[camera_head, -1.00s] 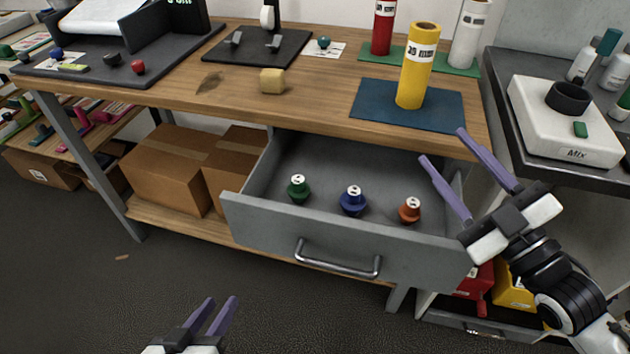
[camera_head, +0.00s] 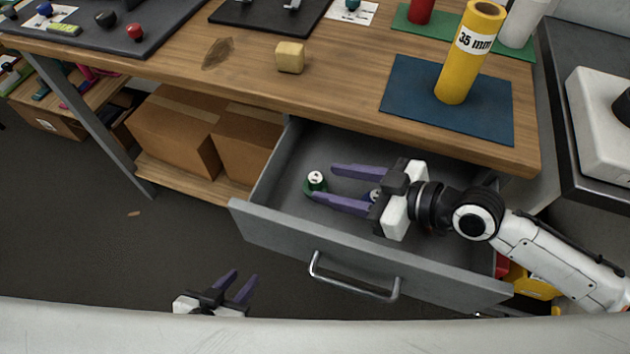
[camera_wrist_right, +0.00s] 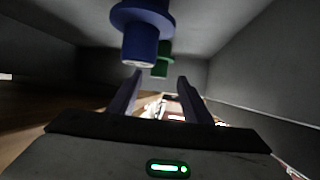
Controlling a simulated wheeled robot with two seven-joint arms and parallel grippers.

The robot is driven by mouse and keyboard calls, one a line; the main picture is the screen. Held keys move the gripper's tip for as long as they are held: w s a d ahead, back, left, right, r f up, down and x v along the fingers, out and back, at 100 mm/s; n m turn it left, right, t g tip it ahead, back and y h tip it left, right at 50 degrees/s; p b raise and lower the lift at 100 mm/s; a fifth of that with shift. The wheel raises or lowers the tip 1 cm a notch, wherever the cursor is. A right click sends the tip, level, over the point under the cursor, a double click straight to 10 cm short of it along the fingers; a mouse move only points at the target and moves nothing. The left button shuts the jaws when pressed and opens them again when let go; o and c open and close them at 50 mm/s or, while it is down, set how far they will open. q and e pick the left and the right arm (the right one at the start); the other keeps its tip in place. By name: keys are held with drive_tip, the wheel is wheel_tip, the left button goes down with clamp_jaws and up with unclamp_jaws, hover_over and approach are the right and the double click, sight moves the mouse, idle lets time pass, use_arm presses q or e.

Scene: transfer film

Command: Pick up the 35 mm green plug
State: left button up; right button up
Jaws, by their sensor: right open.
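The green plug (camera_head: 316,180) stands in the open drawer at the left, its white-marked top showing. It also shows in the right wrist view (camera_wrist_right: 161,66), ahead of the fingers. My right gripper (camera_head: 336,188) is open inside the drawer, its purple fingers pointing left at the green plug. The tips are close to the plug; I cannot tell whether they touch it. The blue plug (camera_head: 375,195) is mostly hidden by this gripper and looms near in the right wrist view (camera_wrist_right: 140,30). The orange plug is hidden. My left gripper (camera_head: 243,281) is open and empty, low in front of the drawer.
The grey drawer (camera_head: 300,245) has walls around my right gripper and a front handle (camera_head: 350,285). Above it, the wooden tabletop (camera_head: 350,75) holds a yellow 35 mm roll (camera_head: 468,55) on a blue mat (camera_head: 405,95) and a yellowish block (camera_head: 290,57). Cardboard boxes (camera_head: 175,130) sit below.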

sight(322, 181)
drive_tip(key=shift+p+x, duration=0.3)
drive_tip(key=shift+x, duration=2.45)
drive_tip(key=shift+w+d, duration=0.1)
drive_tip(key=c, duration=1.1)
